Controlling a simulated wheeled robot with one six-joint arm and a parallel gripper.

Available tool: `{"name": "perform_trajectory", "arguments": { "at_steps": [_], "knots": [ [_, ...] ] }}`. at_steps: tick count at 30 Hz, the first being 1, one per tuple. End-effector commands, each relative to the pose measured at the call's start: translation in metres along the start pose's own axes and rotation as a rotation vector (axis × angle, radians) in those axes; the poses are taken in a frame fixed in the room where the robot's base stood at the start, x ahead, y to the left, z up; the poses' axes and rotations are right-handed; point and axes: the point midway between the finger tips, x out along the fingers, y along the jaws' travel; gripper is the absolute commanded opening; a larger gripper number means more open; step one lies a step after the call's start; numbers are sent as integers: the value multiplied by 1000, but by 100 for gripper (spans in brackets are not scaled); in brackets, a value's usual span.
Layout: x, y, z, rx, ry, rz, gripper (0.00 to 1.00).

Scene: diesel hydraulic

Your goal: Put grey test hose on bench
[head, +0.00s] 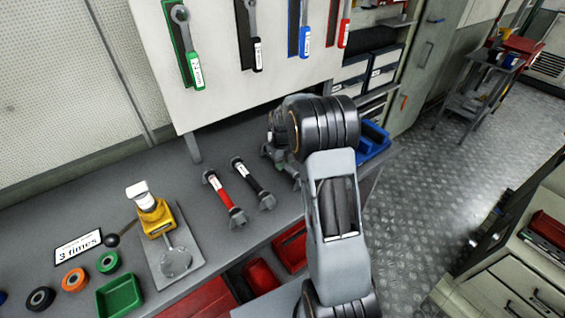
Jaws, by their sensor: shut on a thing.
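My gripper (278,152) is over the bench, partly hidden behind my own wrist. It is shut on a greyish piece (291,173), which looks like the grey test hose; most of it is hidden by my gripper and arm. The held piece is just right of the black hose and low over the bench. I cannot tell whether it touches the surface. The grey bench (217,256) runs along the wall under the tool board.
A red hose (224,196) and a black hose (252,182) lie left of my gripper. Further left are a yellow device (155,219) on a plate, a green tray (120,296) and several rings. A blue bin (375,137) stands right, behind my arm. Red bins sit below the bench.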

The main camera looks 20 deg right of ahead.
Motion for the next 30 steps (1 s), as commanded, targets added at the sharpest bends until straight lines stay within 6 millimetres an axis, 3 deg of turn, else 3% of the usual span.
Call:
{"name": "perform_trajectory", "arguments": {
  "at_steps": [4,5,12,23,30],
  "knots": [
    [4,0,0,0,-1,0,0],
    [3,0,0,0,0,0,26],
    [2,0,0,0,0,0,48],
    [-7,0,1,0,-3,-2,48],
    [-49,0,1,0,-6,-3,48]
  ]
}}
